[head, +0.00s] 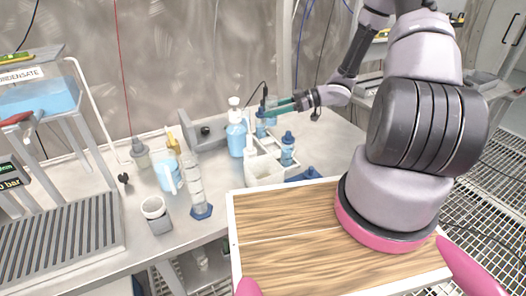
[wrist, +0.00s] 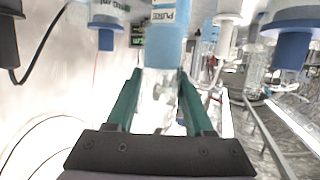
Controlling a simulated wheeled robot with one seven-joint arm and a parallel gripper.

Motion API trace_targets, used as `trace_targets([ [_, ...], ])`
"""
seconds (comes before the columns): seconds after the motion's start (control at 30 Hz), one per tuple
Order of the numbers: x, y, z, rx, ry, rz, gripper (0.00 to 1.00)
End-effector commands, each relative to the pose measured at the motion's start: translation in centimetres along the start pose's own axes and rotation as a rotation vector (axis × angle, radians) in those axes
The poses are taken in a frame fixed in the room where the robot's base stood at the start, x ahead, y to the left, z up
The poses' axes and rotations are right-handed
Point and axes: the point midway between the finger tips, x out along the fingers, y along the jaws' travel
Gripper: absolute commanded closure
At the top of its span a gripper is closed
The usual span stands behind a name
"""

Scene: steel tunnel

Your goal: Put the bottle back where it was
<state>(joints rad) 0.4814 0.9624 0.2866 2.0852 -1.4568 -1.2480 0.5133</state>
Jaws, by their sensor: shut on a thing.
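My gripper (head: 272,105) reaches in from the right, its green fingers level and shut on a small bottle (head: 261,124) with blue liquid, behind the white rack (head: 265,173). The fingers hide part of the bottle. In the wrist view the gripper (wrist: 163,92) has its fingers on either side of the bottle, with its blue part (wrist: 166,48) and a partly readable label above them. The view looks upside down. I cannot tell whether the bottle touches the rack. A similar blue-capped bottle (head: 288,150) stands upright at the rack's right side.
A blue wash bottle (head: 236,134) stands left of the rack. A measuring cylinder (head: 198,188), a beaker (head: 167,176) and a grey cup (head: 155,213) stand further left on the bench. A wood-topped board (head: 285,215) lies in front. The bench right of the rack is mostly clear.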

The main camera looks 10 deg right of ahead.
Motion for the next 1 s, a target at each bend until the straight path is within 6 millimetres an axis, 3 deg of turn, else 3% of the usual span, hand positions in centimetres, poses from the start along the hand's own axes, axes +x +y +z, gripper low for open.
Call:
trace_targets([
  [0.17, -0.8, -0.8, 0.9, -0.022, 0.001, -0.071, 1.0],
  [0.43, 0.5, -1.0, 5.2, -0.023, 0.002, -0.083, 1.0],
  [0.87, 1.9, -1.0, 9.9, -0.023, 0.002, -0.082, 1.0],
  [1.0, 2.0, -0.9, 10.2, -0.026, 0.001, -0.081, 1.0],
])
